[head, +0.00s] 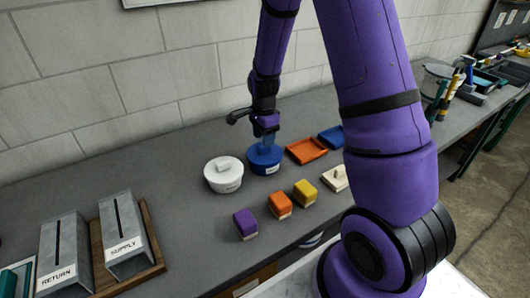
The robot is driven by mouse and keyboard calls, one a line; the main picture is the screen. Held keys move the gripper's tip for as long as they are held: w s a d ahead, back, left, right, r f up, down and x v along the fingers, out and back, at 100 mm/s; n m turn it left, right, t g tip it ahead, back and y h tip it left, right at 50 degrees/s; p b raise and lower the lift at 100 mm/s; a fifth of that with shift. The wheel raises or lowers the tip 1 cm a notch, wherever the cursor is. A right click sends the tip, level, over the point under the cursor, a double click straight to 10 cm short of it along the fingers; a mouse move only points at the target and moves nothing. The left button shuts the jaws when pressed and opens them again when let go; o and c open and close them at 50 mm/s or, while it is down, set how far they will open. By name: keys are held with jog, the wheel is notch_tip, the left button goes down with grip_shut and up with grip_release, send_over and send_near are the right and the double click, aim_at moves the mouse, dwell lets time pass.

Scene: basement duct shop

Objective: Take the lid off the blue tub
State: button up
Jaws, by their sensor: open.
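The blue tub (263,165) stands on the grey bench near the wall, with its blue lid (261,153) on top. My gripper (267,142) is open, pointing down right over the lid. Its fingertips are at the lid's middle, where a knob would be; they hide that part. I cannot tell whether the fingers touch the lid.
An orange tray (307,150) and a blue tray (331,137) lie to the right. Purple (245,223), orange (279,204) and yellow (305,192) blocks sit in front. Two labelled metal boxes (122,240) stand at the left.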

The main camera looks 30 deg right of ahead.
aim_at(265, 150)
jog(key=f, duration=0.5)
jog(key=shift+w+d, duration=0.15)
jog(key=shift+d, duration=0.05)
grip_shut()
